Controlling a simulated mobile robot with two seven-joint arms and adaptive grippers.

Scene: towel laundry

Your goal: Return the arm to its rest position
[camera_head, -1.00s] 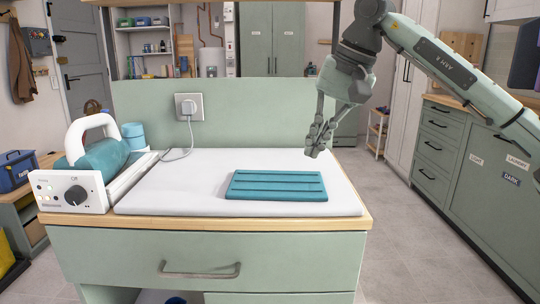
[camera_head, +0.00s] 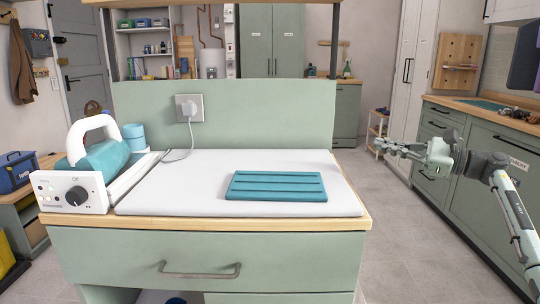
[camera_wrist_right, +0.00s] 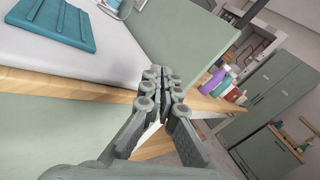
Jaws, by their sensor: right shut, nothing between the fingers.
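My right gripper (camera_head: 388,149) is out to the right of the workbench in the head view, pointing left toward it, apart from the bench and holding nothing. In the right wrist view its fingers (camera_wrist_right: 163,80) are shut together with nothing between them. A folded teal towel (camera_head: 276,186) lies flat on the white padded top (camera_head: 170,200) of the bench. Part of the towel (camera_wrist_right: 50,22) also shows at the upper left of the right wrist view. My left gripper is not in view.
A white control box (camera_head: 70,192) and a roller press with a white handle (camera_head: 92,125) stand at the bench's left end. A long green cabinet (camera_head: 480,175) runs along the right wall. Clear floor (camera_head: 385,215) lies between bench and cabinet. Several bottles (camera_wrist_right: 222,85) show in the wrist view.

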